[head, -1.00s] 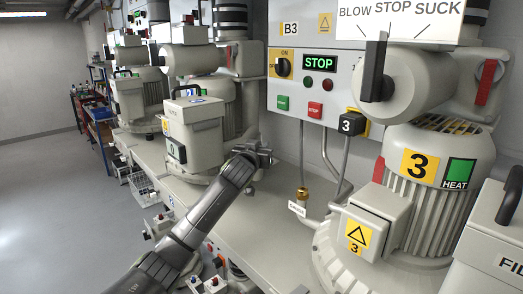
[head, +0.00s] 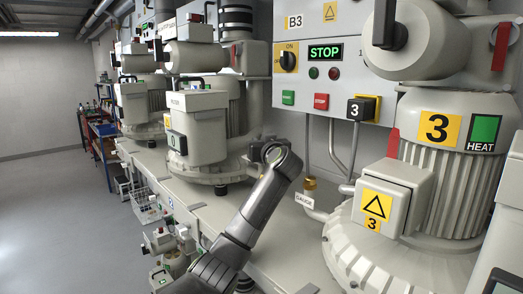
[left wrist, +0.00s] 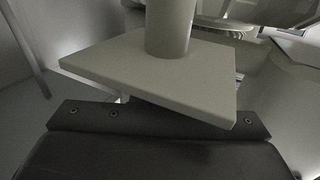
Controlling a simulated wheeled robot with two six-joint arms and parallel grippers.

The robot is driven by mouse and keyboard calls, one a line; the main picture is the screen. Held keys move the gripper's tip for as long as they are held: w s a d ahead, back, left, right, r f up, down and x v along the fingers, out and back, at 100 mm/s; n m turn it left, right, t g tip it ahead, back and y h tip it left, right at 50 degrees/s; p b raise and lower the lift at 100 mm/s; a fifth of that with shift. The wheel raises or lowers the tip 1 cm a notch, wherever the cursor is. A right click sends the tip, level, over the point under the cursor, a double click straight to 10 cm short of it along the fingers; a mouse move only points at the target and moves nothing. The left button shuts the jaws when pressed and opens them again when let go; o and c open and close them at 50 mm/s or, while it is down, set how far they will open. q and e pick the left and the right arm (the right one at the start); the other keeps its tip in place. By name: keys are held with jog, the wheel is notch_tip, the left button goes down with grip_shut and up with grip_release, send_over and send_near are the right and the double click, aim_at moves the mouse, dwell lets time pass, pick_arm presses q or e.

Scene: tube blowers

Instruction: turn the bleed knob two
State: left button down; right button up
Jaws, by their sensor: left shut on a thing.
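My left gripper (head: 272,153) is at the right side of the second blower (head: 207,150), low by its base; its fingertips are hidden behind my wrist. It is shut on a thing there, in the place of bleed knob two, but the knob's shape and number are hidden. In the left wrist view a pale flat plate (left wrist: 150,75) with a round post (left wrist: 169,25) stands just beyond the dark gripper body. The jaws themselves do not show there. My right gripper is not in view.
Blower three (head: 440,160) stands close on the right, with a grey box with a warning label (head: 385,200). A gauge pipe with a brass fitting (head: 310,185) rises between. Panel B3 (head: 325,70) reads STOP. The floor (head: 60,220) at left is clear.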

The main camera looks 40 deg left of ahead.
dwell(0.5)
pick_arm(q)
jog(key=c, duration=1.4)
grip_release()
jog(key=shift+r, duration=0.1)
notch_tip(320, 180, up, 8)
jog(key=b, duration=0.3)
jog(key=shift+r, duration=0.1)
jog(key=shift+r+b, duration=0.35)
jog(key=shift+r, duration=0.45)
